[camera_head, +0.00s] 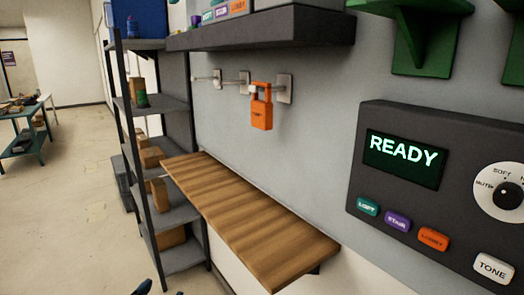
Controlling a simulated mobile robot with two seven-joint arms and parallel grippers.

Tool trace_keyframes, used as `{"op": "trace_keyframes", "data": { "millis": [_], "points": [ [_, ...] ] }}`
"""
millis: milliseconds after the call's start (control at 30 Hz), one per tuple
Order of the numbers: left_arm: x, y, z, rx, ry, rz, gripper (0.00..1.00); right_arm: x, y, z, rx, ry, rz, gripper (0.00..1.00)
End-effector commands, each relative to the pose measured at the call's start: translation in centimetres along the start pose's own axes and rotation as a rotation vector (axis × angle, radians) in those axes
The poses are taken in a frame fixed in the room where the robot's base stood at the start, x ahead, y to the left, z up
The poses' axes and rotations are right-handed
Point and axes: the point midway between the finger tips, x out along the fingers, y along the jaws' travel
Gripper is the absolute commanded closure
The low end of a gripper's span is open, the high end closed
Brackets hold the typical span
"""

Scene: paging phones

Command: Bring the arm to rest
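Neither of my grippers shows clearly in the head view. A small dark blue piece (143,287) pokes in at the bottom edge, left of centre; I cannot tell what part it is. On the wall at the right is a dark paging panel (407,114) with a lit screen (404,158) reading READY. Below the screen are a teal LOFT button (368,207), a purple STAIR button (397,221), an orange LOBBY button (433,239) and a white TONE button (493,268). A white dial (507,176) sits at the panel's right. An orange handset (261,108) hangs on a wall hook.
A wooden shelf (245,222) juts from the wall below the handset. A dark shelf (270,30) runs above it. A metal rack (165,106) with boxes stands at the left. Green brackets (422,40) are at the upper right. Open floor (80,215) lies at the left.

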Motion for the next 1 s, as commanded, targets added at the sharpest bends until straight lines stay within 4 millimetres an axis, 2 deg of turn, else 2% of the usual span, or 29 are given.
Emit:
{"op": "trace_keyframes", "data": {
  "millis": [33,167,300,400,500,600,700,1000],
  "points": [
    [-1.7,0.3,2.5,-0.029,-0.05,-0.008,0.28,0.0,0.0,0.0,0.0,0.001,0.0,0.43],
    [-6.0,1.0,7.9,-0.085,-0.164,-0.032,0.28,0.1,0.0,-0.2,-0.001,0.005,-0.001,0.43],
    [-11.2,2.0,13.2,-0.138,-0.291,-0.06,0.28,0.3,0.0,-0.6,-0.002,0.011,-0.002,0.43],
    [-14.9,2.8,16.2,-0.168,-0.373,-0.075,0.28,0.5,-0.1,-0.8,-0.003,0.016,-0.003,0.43],
    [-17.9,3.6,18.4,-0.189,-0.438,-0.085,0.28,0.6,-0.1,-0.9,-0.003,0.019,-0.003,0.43],
    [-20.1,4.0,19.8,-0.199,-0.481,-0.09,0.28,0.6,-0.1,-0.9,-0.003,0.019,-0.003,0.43],
    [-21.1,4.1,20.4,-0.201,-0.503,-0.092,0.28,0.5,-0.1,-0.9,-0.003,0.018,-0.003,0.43],
    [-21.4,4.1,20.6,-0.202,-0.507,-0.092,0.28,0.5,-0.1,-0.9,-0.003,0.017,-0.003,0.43]
  ]
}}
